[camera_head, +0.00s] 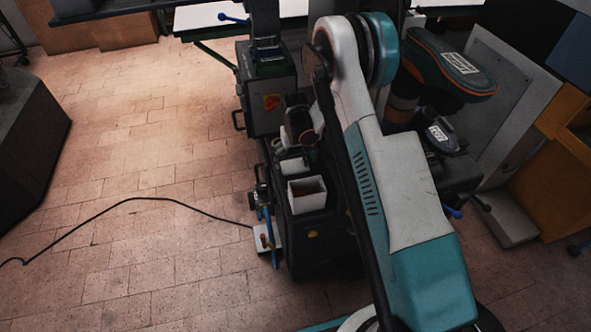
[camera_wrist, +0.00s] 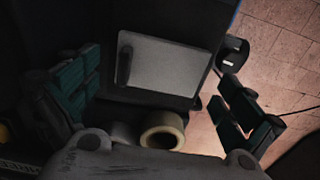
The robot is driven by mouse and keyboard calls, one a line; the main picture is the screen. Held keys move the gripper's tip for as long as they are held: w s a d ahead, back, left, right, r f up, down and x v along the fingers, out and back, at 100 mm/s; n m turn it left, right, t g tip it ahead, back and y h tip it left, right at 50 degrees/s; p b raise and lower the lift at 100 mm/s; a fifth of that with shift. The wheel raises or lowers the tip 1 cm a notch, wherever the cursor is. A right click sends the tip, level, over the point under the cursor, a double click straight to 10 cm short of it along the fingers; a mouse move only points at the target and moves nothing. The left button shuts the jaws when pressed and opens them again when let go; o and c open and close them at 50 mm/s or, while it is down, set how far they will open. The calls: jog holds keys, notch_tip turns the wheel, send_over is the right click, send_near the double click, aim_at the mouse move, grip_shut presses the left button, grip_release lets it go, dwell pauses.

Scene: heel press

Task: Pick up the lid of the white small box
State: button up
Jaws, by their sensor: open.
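In the wrist view a pale, flat rectangular lid-like panel (camera_wrist: 165,68) with a dark elongated mark near its left edge lies between the fingers. My gripper (camera_wrist: 160,76) is open, one teal-padded finger at each side of the panel, with nothing held. In the head view a small white box (camera_head: 294,166) sits on the dark machine, just behind a larger open-topped white box (camera_head: 307,201) with a reddish-brown inside. I cannot tell for certain which of these the panel belongs to. The gripper is hard to make out in the head view among dark parts.
A cream ring-shaped roll (camera_wrist: 163,131) is close below the panel in the wrist view. The dark press (camera_head: 268,100) rises behind the boxes. A black cable (camera_head: 150,199) runs over the tiled floor (camera_head: 120,260), which is mostly open at left.

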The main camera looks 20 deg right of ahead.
jog(key=shift+f, duration=0.95)
jog(key=shift+r, duration=0.1)
jog(key=c, duration=0.7)
